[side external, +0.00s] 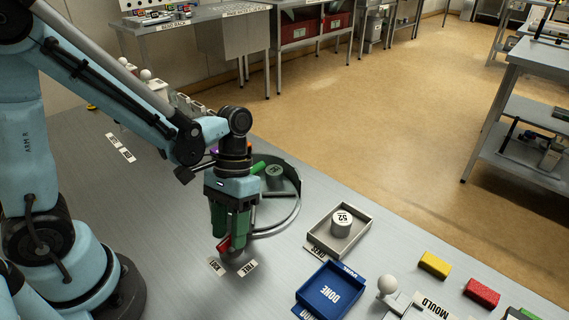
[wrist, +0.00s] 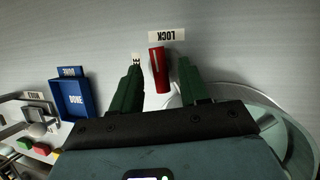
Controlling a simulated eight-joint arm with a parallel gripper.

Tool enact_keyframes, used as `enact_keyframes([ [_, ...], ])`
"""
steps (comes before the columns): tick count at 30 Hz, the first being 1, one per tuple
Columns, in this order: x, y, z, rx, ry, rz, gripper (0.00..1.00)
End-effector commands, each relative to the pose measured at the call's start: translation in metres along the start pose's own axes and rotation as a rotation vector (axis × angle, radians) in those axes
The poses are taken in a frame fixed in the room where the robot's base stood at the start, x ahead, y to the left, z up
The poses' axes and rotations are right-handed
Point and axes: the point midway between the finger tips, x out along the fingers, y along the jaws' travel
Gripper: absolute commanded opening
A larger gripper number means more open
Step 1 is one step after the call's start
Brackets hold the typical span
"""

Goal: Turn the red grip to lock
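The red grip (wrist: 159,72) stands out from the bench between my gripper's two green fingers in the wrist view, with a gap on either side. Its far end is close to the LOCK label (wrist: 166,35). A second label (wrist: 136,60) is partly hidden behind the left finger. My gripper (wrist: 159,75) is open around the grip. In the side view the red grip (side external: 224,243) shows just below the fingers (side external: 230,235), near the LOCK label (side external: 217,266) and the FREE label (side external: 248,268).
A round clear-walled hood (side external: 297,204) with a dark piece inside stands just behind my gripper. A grey tray (side external: 318,239) holds a weight marked 52 (side external: 342,222). A blue DONE tray (side external: 318,303), a mould and coloured blocks (side external: 435,264) lie to the right.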

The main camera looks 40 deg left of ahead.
Motion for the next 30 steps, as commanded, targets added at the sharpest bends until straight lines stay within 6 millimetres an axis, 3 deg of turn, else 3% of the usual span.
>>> enact_keyframes([
  [11, -0.013, 0.0, 0.0, -0.001, 0.0, 0.0, 0.44],
  [30, -0.103, 0.0, 0.0, -0.001, 0.0, 0.0, 0.44],
])
